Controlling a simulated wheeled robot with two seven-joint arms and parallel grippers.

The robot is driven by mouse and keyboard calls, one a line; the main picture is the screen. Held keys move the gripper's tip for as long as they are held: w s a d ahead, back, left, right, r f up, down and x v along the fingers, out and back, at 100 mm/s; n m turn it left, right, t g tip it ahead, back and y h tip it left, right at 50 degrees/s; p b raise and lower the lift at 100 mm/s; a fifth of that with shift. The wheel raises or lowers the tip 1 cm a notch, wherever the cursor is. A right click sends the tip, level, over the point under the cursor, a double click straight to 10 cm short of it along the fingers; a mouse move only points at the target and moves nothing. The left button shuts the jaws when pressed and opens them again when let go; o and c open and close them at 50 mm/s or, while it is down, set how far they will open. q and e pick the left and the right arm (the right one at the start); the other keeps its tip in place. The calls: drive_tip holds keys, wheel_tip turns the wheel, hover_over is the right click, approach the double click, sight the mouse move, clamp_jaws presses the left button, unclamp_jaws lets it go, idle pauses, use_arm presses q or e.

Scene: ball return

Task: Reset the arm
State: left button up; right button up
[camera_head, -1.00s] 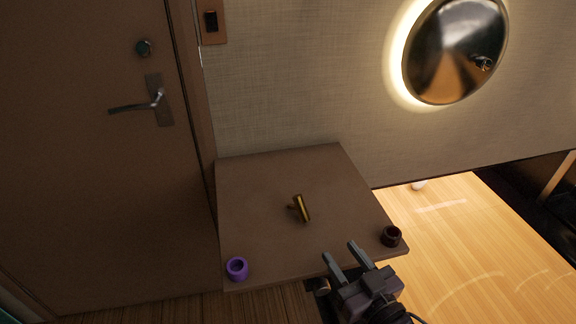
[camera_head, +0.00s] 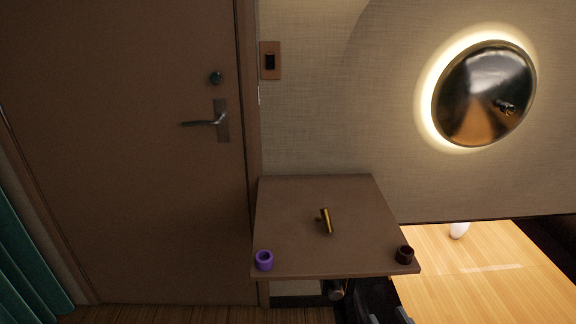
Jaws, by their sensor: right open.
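My right gripper (camera_head: 388,318) shows only in part at the bottom edge of the head view, below and in front of the small brown table (camera_head: 290,205). Its fingertips stand apart with nothing seen between them. My left gripper is out of view. On the table lie a gold cylinder-like object (camera_head: 326,221) near the middle, a purple ring-shaped cup (camera_head: 264,260) at the front left corner and a dark brown cup (camera_head: 405,254) at the front right corner. The gripper touches none of them.
A brown door (camera_head: 130,150) with a lever handle (camera_head: 209,122) stands at the left. A lit round mirror (camera_head: 484,95) hangs on the wall. A wooden surface (camera_head: 490,275) with a white object (camera_head: 459,230) lies at the right. A teal curtain (camera_head: 28,260) is at the far left.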

drive_tip(key=s+d+f+g+h+p, duration=0.1)
drive_tip(key=s+d+f+g, duration=0.15)
drive_tip(key=f, duration=0.85)
drive_tip(key=s+d+f+g+h+p, duration=0.1)
drive_tip(key=d+f+g+p, duration=0.15)
drive_tip(key=f, duration=0.85)
drive_tip(key=s+d+f+g+h+p, duration=0.1)
drive_tip(key=s+d+f+g, duration=0.15)
drive_tip(key=f, duration=0.75)
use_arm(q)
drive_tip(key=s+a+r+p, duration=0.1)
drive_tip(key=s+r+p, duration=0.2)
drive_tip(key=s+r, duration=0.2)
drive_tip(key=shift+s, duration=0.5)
use_arm(e)
drive_tip(key=s+a+f+g, duration=0.1)
drive_tip(key=s+f+g, duration=0.3)
drive_tip(key=s+f, duration=0.5)
drive_tip(key=s+a+f+g+h, duration=0.1)
drive_tip(key=s+a+f+g, duration=0.1)
drive_tip(key=s+f+g, duration=0.3)
drive_tip(key=s+f, duration=0.4)
drive_tip(key=s, duration=0.6)
drive_tip(key=shift+s+f, duration=0.15)
drive_tip(key=shift+s, duration=0.05)
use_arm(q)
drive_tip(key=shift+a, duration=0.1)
use_arm(e)
drive_tip(key=shift+c, duration=0.9)
